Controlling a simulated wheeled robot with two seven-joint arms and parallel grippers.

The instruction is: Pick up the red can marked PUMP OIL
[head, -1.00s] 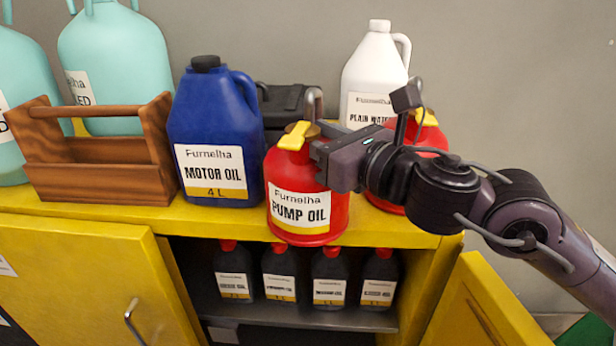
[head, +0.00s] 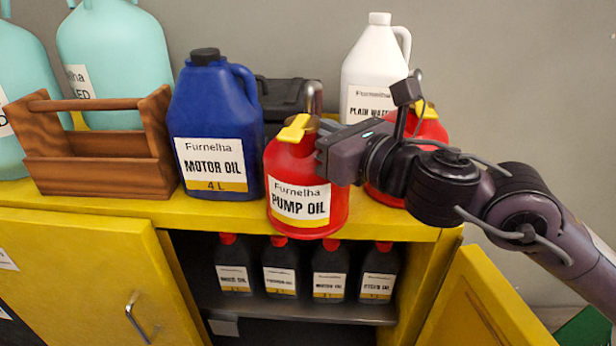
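The red can marked PUMP OIL (head: 295,185) is upright at the front edge of the yellow cabinet top (head: 385,226). It has a yellow lever on top, and its lower rim overlaps the cabinet's front edge. I cannot tell whether it rests there or hangs just clear. My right gripper (head: 330,150) is at the can's upper right side, by its handle. Its fingers are hidden behind the gripper body and the can, so I cannot tell whether they grip. My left gripper is not in view.
A blue MOTOR OIL jug (head: 215,120) stands close left of the can. A second red can (head: 430,130) and a white PLAIN WATER jug (head: 372,65) stand behind my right arm. A wooden tool carrier (head: 95,175) is farther left.

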